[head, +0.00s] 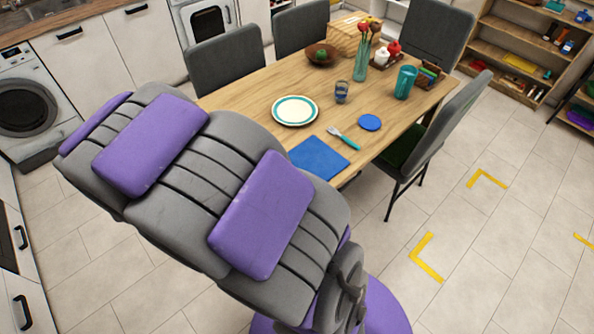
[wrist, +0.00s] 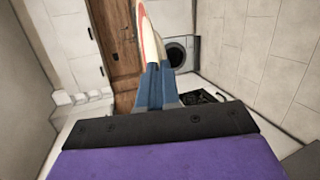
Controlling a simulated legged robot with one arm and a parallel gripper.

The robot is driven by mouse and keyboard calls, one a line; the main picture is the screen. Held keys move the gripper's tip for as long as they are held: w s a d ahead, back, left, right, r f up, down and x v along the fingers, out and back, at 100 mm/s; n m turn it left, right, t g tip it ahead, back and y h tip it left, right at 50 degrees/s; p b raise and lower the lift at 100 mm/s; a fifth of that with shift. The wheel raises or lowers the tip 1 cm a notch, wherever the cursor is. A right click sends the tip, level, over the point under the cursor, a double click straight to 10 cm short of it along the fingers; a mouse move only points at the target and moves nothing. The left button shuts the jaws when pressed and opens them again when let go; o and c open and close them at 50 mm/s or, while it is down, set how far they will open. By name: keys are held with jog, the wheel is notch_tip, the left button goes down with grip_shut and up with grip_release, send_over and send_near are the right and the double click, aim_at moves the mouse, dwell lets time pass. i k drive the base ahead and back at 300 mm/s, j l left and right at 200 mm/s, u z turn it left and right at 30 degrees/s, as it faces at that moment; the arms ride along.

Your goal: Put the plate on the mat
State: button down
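The plate (head: 295,111), white with a teal ring, lies flat on the wooden table near its left edge in the head view. The blue square mat (head: 318,158) lies bare at the table's near corner, below and right of the plate. The two are apart. My gripper (wrist: 152,58) shows in the wrist view as blue parts with a pale, red-striped tip. No task object is seen in it, and its opening is unclear. It points towards a wooden door and a washing machine, away from the table.
A fork (head: 344,138) and round blue coaster (head: 369,122) lie beside the mat. A small glass (head: 342,92), teal cup (head: 405,82), flower vase (head: 361,66) and bowl (head: 321,54) stand farther back. Grey chairs (head: 225,62) surround the table. Floor at right is clear.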

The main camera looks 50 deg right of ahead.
aim_at(306, 168)
jog(key=k+l+u, duration=0.2)
jog(key=l, duration=0.35)
jog(key=k+l+u, duration=0.2)
jog(key=k+l, duration=0.25)
jog(key=k+l+u, duration=0.15)
jog(key=k+l, duration=0.2)
jog(key=l, duration=0.2)
jog(key=l+u, duration=0.1)
jog(key=l, duration=0.4)
jog(key=k+l+u, duration=0.1)
jog(key=l, duration=0.35)
jog(key=k+l+u, duration=0.15)
jog(key=l, duration=0.3)
jog(key=k+l+u, duration=0.1)
jog(key=l, duration=0.4)
